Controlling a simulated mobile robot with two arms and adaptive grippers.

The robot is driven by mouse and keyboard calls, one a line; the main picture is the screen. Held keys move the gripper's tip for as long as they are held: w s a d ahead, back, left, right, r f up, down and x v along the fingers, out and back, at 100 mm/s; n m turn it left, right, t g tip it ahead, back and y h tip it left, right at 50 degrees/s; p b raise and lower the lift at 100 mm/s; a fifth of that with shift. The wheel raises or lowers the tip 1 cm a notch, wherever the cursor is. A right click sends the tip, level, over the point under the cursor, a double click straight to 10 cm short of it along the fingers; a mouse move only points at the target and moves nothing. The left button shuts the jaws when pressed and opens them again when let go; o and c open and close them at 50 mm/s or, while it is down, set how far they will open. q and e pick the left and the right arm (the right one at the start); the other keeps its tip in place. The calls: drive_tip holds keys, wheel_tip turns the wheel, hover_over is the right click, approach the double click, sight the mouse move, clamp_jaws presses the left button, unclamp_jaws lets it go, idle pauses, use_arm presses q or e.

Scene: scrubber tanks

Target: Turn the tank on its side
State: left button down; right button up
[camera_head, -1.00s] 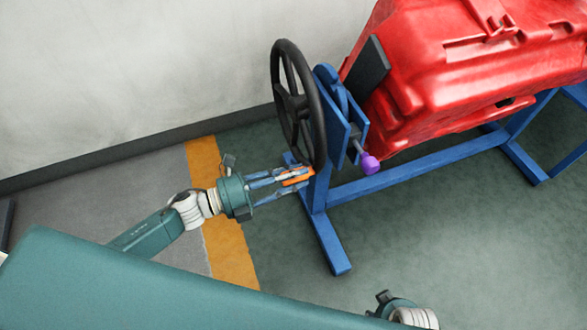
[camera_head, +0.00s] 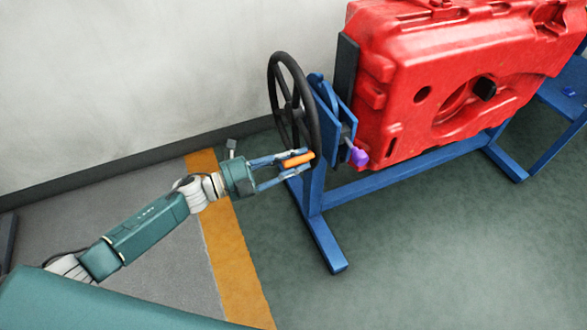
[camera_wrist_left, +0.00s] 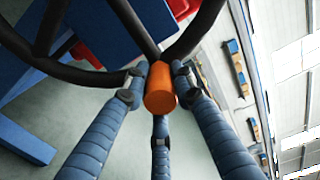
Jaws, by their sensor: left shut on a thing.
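The red tank (camera_head: 425,75) is held in a blue stand (camera_head: 325,215) and shows a broad face with round recesses toward me. A black handwheel (camera_head: 278,100) is mounted on the stand's left end. In the left wrist view the orange handle (camera_wrist_left: 160,88) sits between the blue fingers, in front of the black rim and spokes. A purple knob (camera_head: 358,156) sticks out beside the blue plates between wheel and tank. My right gripper is not in view.
A grey wall (camera_head: 120,80) with a dark skirting stands behind the wheel. A yellow floor stripe (camera_head: 230,250) runs left of the stand. The green floor (camera_head: 430,250) in front of the stand is clear.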

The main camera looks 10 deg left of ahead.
use_arm(q)
drive_tip(key=shift+s+d+f, duration=0.15)
drive_tip(key=shift+s+d, duration=0.05)
drive_tip(key=shift+s, duration=0.05)
drive_tip(key=c, duration=1.6)
unclamp_jaws()
drive_tip(key=shift+o, duration=0.8)
drive_tip(key=shift+w, duration=0.1)
drive_tip(key=shift+a, duration=0.1)
drive_tip(key=v, duration=1.2)
